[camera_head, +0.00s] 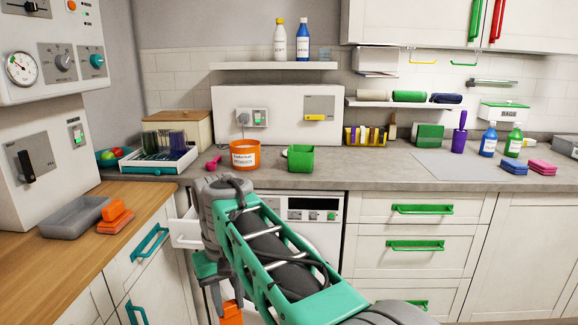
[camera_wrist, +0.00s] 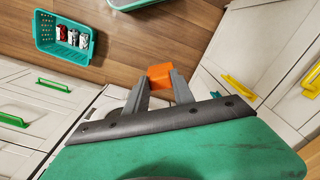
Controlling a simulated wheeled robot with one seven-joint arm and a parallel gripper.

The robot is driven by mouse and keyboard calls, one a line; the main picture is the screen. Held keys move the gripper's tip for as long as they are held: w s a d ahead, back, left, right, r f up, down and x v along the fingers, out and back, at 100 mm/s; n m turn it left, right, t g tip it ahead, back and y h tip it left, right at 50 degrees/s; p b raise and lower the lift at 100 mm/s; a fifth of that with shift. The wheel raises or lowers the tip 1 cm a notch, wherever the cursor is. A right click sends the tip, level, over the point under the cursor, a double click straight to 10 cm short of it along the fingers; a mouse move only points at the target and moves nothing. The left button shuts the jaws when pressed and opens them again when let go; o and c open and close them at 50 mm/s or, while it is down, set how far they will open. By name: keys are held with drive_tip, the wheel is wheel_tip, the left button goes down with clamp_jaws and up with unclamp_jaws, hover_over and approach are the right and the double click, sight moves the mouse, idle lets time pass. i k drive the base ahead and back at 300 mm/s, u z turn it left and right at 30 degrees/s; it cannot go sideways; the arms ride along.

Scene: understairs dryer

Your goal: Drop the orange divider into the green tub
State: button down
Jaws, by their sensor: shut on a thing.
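My gripper (camera_wrist: 160,84) is shut on the orange divider (camera_wrist: 160,72), which shows as a small orange block between the fingertips. In the head view the divider (camera_head: 231,313) is low at the bottom edge, below counter height and in front of the cabinets, partly cut off. My arm hides much of the gripper there. A green tub (camera_head: 301,160) stands upright on the grey counter, beyond and above my gripper, right of an orange labelled tub (camera_head: 245,155). Its inside is mostly hidden.
A drawer (camera_head: 186,232) stands out beside my arm. A grey tray (camera_head: 74,217) and orange blocks (camera_head: 115,218) are on the wooden counter at left. In the wrist view, a teal basket (camera_wrist: 48,45) with cans stands on the wooden floor. The grey counter (camera_head: 375,171) has free room right of the green tub.

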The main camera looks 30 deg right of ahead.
sight(306, 168)
drive_tip(key=z, duration=0.55)
drive_tip(key=i, duration=0.55)
drive_tip(key=z, duration=0.35)
